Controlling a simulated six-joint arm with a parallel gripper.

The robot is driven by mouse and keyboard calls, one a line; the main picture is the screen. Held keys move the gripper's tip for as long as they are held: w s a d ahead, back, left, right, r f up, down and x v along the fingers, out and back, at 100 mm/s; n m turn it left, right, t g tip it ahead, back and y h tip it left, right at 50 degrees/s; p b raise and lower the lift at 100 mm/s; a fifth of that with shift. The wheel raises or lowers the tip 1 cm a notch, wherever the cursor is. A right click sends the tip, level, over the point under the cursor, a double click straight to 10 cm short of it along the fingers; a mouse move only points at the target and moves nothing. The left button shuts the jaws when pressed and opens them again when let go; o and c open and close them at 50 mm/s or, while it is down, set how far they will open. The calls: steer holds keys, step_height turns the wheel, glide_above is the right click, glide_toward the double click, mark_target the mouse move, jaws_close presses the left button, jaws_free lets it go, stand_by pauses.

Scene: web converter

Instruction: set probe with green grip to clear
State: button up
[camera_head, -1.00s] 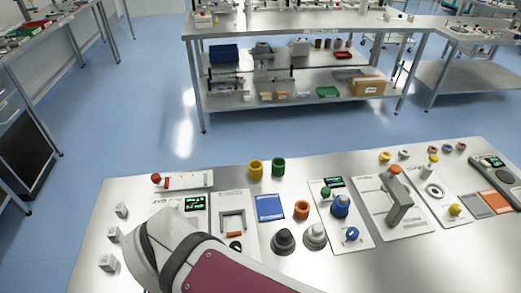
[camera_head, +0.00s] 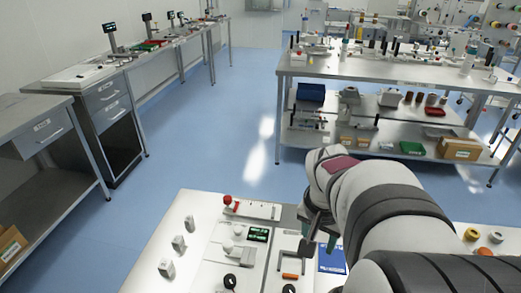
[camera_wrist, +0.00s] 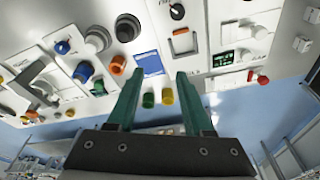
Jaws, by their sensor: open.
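My gripper (camera_wrist: 160,74) is open and empty, its two green fingers spread over the panel table. In the head view it (camera_head: 318,232) hangs down above the table, partly covered by my arm. A small green-topped part (camera_wrist: 98,86) stands by a blue knob (camera_wrist: 83,72), left of the fingers in the wrist view; I cannot tell whether it is the probe. A green cylinder (camera_wrist: 148,100) and a yellow cylinder (camera_wrist: 167,97) stand side by side between the fingers in that view. I cannot make out a "clear" marking. My arm hides the table's middle in the head view.
A blue pad (camera_wrist: 150,63) and an orange ring (camera_wrist: 118,64) lie near the fingers. A grey frame with an orange bar (camera_head: 291,276), a green display (camera_head: 258,234) and a red-ended lever (camera_head: 228,200) are close by. White blocks (camera_head: 178,243) stand at left.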

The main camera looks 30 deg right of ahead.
steer(key=s+d+f+m+g+h, duration=0.15)
steer(key=s+d, duration=0.35)
steer(key=d, duration=0.5)
steer(key=s+d+f+m+h, duration=0.1)
steer(key=s+d+m, duration=0.25)
steer(key=d, duration=0.55)
steer(key=x, duration=1.6)
steer(key=shift+s+f, duration=0.1)
steer(key=shift+f, duration=0.05)
steer(key=shift+c, duration=0.2)
steer(key=shift+a, duration=0.1)
jaws_close()
steer(key=shift+w+d, duration=0.95)
